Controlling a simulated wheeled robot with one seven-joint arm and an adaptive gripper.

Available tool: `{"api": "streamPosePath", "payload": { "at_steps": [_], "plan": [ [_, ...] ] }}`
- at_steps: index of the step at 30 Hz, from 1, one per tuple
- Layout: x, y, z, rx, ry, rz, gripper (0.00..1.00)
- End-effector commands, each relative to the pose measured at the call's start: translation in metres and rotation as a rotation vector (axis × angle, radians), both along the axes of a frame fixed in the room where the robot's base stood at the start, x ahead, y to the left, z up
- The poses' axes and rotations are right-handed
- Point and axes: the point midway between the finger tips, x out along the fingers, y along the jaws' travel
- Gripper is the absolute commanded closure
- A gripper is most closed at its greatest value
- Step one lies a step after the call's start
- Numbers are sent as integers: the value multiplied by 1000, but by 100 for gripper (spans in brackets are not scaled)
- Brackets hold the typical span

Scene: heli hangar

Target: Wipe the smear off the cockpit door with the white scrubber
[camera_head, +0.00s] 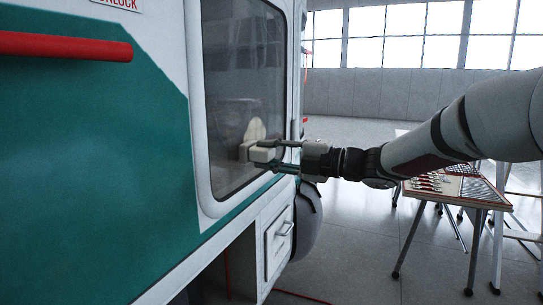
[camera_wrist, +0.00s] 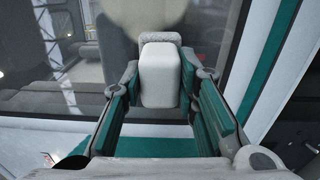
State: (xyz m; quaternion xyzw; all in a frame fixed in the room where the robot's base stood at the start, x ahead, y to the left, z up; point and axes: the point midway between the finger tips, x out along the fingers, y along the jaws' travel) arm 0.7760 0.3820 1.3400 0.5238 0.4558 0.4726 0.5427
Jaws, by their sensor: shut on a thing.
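The white scrubber (camera_head: 263,154) is a pale block with a greyer pad on its far side. It also shows in the wrist view (camera_wrist: 160,76). My gripper (camera_head: 270,155) is shut on it, one finger on each side. The scrubber is at the lower part of the cockpit door's dark window (camera_head: 228,95); I cannot tell whether its pad touches the glass. A pale rounded patch (camera_head: 255,129) shows just above the scrubber, and behind it in the wrist view (camera_wrist: 143,16). I cannot tell if this patch is the smear or something seen through or reflected in the glass.
A red bar handle (camera_head: 65,46) sticks out on the green and white body at left. A table (camera_head: 458,190) with small red and white items stands at right, beside a white ladder-like frame (camera_head: 497,213).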

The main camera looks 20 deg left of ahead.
Motion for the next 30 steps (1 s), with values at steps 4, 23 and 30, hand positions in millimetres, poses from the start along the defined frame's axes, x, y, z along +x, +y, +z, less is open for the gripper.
{"api": "streamPosePath", "payload": {
  "at_steps": [4, 23, 30],
  "plan": [
    [0, 3, 0, 1, -1, 0, 95],
    [16, 6, -2, 1, -2, -1, 95],
    [33, 3, -1, 1, -1, -1, 95]
  ]
}}
